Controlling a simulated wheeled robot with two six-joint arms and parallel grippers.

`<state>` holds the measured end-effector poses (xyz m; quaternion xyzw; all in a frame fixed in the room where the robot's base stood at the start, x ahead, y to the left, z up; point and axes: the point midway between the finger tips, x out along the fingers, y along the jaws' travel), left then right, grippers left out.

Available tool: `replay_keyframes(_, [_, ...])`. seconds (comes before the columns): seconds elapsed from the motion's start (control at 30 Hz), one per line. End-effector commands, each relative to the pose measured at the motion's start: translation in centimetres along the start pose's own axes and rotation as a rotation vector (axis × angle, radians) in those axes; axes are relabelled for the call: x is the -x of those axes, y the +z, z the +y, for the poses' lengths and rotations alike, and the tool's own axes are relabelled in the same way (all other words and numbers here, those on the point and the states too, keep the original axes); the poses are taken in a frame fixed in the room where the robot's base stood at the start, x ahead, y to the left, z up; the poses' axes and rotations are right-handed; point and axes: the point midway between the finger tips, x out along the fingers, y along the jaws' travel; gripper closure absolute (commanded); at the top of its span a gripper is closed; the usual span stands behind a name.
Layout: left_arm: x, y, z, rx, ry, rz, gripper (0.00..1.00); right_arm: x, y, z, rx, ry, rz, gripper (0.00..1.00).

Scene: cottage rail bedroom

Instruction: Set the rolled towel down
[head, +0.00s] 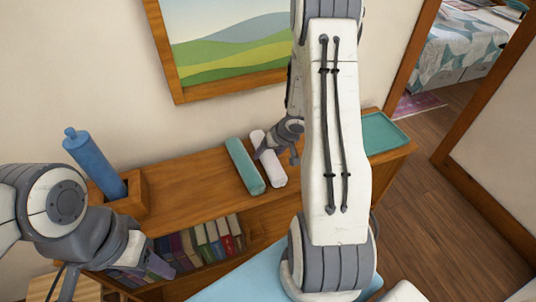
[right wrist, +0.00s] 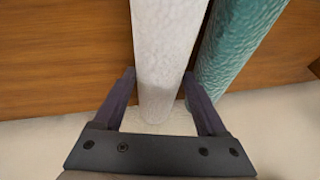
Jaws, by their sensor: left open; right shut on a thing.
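A white rolled towel (head: 272,170) is on or just above the wooden shelf top, beside a teal rolled towel (head: 244,166). My right gripper (head: 277,146) is shut on the white towel near its far end. In the right wrist view its two fingers (right wrist: 160,78) are on either side of the white towel (right wrist: 168,45), and the teal towel (right wrist: 240,40) lies close along the right finger. I cannot tell whether the white towel touches the wood. My left gripper (head: 152,268) is open and empty at the lower left, in front of the shelf.
The wooden shelf (head: 190,203) runs along the wall, with several books (head: 205,243) below its top. A blue bottle (head: 92,160) stands in a wooden box (head: 130,196) at its left. A teal tray (head: 383,133) lies at its right end. A framed picture (head: 225,45) hangs above.

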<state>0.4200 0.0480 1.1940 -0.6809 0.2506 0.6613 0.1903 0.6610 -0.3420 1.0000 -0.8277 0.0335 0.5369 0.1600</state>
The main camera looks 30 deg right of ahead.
Motion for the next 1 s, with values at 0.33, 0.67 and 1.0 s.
replay_keyframes(0.33, [-0.1,0.0,0.0,0.000,0.000,0.000,0.50,-0.3,0.1,0.1,0.001,0.000,0.000,0.13])
replay_keyframes(0.67, [0.8,-0.1,0.1,-0.001,0.000,0.000,0.50,1.5,-0.1,-0.1,0.000,0.001,0.001,0.13])
replay_keyframes(1.0, [4.5,-0.2,0.3,-0.007,0.000,0.000,0.50,8.9,-0.3,-0.1,-0.001,0.001,0.002,0.13])
